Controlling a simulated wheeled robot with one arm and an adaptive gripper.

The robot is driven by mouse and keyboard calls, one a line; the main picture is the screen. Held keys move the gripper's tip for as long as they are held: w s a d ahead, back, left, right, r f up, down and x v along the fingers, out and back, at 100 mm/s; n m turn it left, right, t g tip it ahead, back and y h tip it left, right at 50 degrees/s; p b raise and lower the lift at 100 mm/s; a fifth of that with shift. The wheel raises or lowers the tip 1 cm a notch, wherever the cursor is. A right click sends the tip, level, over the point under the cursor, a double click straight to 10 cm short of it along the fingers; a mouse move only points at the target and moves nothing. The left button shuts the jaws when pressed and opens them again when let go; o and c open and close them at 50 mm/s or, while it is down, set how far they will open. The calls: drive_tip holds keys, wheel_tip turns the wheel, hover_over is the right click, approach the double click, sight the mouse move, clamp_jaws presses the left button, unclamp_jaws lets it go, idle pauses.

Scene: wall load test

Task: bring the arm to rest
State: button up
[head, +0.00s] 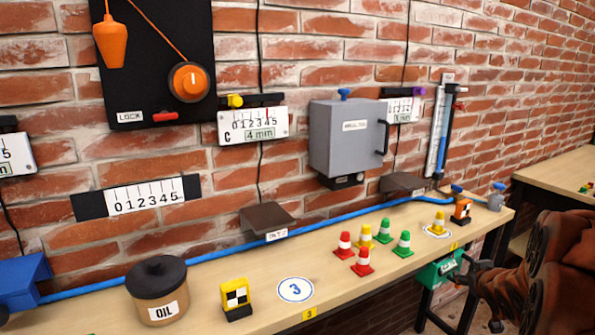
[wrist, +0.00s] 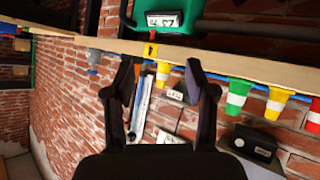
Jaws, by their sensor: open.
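My arm (head: 535,270) reaches in at the lower right of the head view. My gripper (head: 466,267) is at its left end, beside a green box (head: 436,271) below the bench's front edge. In the wrist view, which is upside down, my gripper (wrist: 162,72) has its two dark fingers wide apart with nothing held between them. Between and beyond the fingers show the bench edge, a yellow cone (wrist: 163,72) and the wall. The green box (wrist: 185,25) is at the top of the wrist view. Whether my gripper touches it cannot be told.
The wooden bench (head: 385,262) carries red, yellow and green cones, an oil pot (head: 157,290) and a blue hose (head: 330,222). A grey box (head: 345,138) hangs on the brick wall. Another table (head: 560,165) stands at the far right, with a gap between them.

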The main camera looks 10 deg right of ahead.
drive_tip(key=s+a+f+n+g+y, duration=0.1)
drive_tip(key=s+a+g+y, duration=0.4)
drive_tip(key=s+a, duration=1.25)
drive_tip(key=s+a+n+g, duration=0.1)
drive_tip(key=s+a+g, duration=0.7)
drive_tip(key=s+a, duration=0.9)
drive_tip(key=w+a+r+p, duration=0.1)
drive_tip(key=r+p, duration=0.5)
drive_tip(key=w+a+r+p, duration=0.1)
drive_tip(key=w+r+p, duration=0.1)
drive_tip(key=r+p, duration=0.4)
drive_tip(key=shift+w+a+r, duration=0.25)
drive_tip(key=shift+a, duration=0.15)
